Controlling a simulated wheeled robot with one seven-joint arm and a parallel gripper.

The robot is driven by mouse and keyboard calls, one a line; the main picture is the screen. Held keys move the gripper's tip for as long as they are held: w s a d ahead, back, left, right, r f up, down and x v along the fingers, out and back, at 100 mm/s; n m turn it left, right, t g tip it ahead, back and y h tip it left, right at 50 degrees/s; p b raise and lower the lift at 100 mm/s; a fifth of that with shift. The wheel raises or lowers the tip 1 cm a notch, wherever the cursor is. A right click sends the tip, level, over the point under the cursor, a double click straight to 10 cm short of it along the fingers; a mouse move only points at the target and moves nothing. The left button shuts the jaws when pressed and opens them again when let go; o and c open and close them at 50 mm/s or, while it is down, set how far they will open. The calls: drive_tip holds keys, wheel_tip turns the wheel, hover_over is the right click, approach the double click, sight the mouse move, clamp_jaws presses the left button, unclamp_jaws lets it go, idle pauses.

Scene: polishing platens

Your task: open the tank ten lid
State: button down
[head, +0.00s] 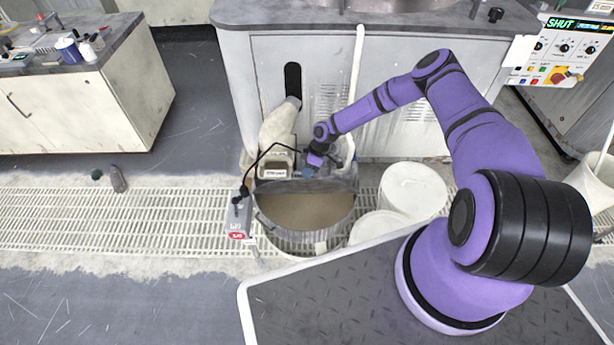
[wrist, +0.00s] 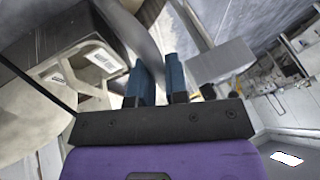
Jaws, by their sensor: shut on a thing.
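A round tank (head: 262,222) stands in the floor grating, and brown liquid shows inside its rim. A dark grey lid (head: 300,187) seems to stand raised along the tank's back edge, seen nearly edge-on. I cannot read a tank number. My gripper (head: 308,173) is at the back of the tank, at the top of this lid. In the wrist view the two blue fingers of my gripper (wrist: 161,80) are close together with a narrow gap. They are shut on a small part there, which the fingers mostly hide.
A beige unit with a label (head: 275,170) stands just left of my gripper, with a black cable looping to a grey box (head: 238,216). White round drums (head: 413,188) stand to the right. A grey machine cabinet (head: 390,135) is behind. Open grating lies left.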

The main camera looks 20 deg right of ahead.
drive_tip(key=shift+w+d, duration=0.4)
drive_tip(key=shift+w, duration=0.15)
drive_tip(key=c, duration=1.1)
unclamp_jaws()
drive_tip(key=shift+a, duration=0.1)
drive_tip(key=shift+w+r, duration=0.1)
drive_tip(key=shift+r, duration=0.05)
drive_tip(key=v, duration=1)
drive_tip(key=shift+r, duration=0.25)
